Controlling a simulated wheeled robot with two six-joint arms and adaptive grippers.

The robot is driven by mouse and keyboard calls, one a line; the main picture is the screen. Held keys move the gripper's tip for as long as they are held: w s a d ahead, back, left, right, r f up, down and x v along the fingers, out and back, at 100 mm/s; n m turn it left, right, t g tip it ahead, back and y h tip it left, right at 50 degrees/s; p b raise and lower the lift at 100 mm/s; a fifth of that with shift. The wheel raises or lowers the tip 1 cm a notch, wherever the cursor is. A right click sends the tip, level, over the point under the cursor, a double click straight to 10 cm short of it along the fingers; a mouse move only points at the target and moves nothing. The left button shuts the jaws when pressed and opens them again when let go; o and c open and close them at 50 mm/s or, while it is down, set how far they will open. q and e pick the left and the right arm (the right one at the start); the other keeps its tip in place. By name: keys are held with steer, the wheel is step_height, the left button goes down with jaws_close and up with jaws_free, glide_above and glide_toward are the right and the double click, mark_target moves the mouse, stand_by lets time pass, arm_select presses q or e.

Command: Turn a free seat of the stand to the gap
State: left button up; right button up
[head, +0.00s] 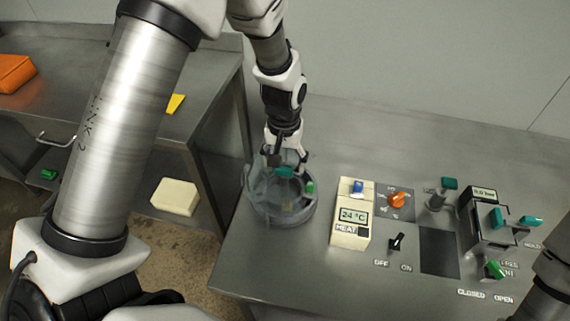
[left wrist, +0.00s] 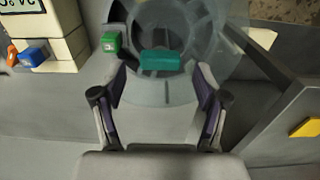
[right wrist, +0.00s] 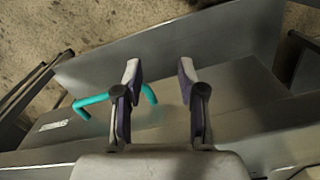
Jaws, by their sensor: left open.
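The stand (head: 263,207) is a round, see-through grey piece near the left edge of the steel bench; it also shows in the left wrist view (left wrist: 143,92). A teal piece (head: 285,171) sits on its upper side, and a green piece (head: 310,187) is at its right side. In the left wrist view these are a teal bar (left wrist: 160,60) and a green block (left wrist: 111,42). My left gripper (head: 280,158) is over the stand, open, its fingers either side of the teal bar's line; I cannot tell whether they touch it. My right gripper (right wrist: 160,72) is open and empty, away from the stand.
A cream box with a 24 °C display (head: 351,216) stands right of the stand. Beyond it are an orange knob (head: 398,200), a black switch (head: 396,242) and a dark machine with teal handles (head: 485,215). A teal handle (right wrist: 92,101) lies near my right gripper.

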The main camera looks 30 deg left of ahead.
mark_target(285, 183)
arm_select(q)
steer(key=shift+s+f, duration=0.15)
steer(key=shift+f, duration=1)
jaws_close()
steer(key=shift+r+m+p, duration=0.1)
steer(key=shift+m+p, duration=0.3)
steer(key=shift+m, duration=0.3)
